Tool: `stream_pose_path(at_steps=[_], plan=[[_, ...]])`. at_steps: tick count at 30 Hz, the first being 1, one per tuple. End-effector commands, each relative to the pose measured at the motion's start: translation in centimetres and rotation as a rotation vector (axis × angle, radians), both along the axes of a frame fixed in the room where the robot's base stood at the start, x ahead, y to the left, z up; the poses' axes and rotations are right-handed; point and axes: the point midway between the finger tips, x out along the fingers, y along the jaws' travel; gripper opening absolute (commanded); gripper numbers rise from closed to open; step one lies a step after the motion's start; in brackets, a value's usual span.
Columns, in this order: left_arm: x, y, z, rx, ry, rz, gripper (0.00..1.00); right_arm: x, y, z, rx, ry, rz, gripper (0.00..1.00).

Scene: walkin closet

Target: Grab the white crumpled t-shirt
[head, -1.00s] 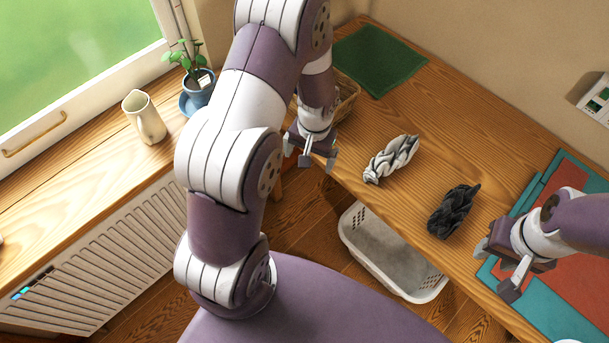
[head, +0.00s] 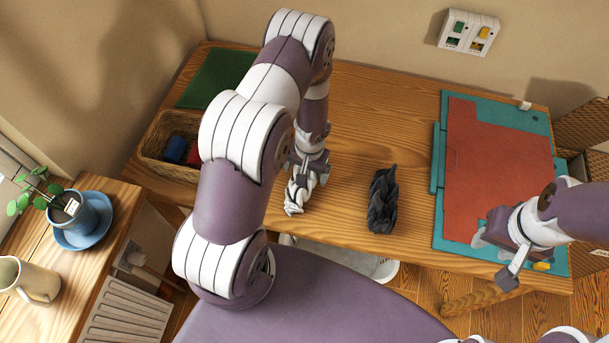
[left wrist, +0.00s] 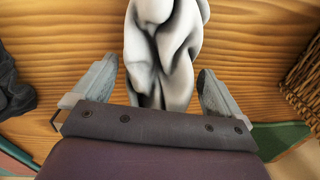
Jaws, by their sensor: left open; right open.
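The white crumpled t-shirt (head: 299,192) lies twisted on the wooden table, partly hidden by my left gripper (head: 310,170) in the head view. In the left wrist view the t-shirt (left wrist: 166,50) runs between the two open fingers of my left gripper (left wrist: 152,88), with a gap at each side. I cannot tell how high the fingers are above the table. My right gripper (head: 497,258) is open and empty over the near edge of the folding board at the right.
A dark crumpled garment (head: 383,200) lies right of the t-shirt. A teal and red folding board (head: 500,160) covers the table's right side. A wicker basket (head: 150,160) and green mat (head: 213,80) are at the left. A white laundry basket (head: 385,270) stands below the table edge.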

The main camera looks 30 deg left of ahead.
Motion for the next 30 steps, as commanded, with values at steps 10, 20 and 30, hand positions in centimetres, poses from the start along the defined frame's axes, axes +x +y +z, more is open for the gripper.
stream_pose_path(at_steps=[10,20,30], plan=[[0.0,0.0,-0.6,0.000,-0.001,0.000,0.74,0.0,0.0,-0.1,0.000,0.000,0.000,0.43],[0.0,0.0,-0.5,0.000,-0.001,0.000,0.49,0.0,0.0,-0.1,0.000,0.000,0.000,0.43],[0.1,0.1,3.5,0.000,-0.004,0.002,0.49,0.0,0.0,0.3,0.000,0.000,0.000,0.43]])
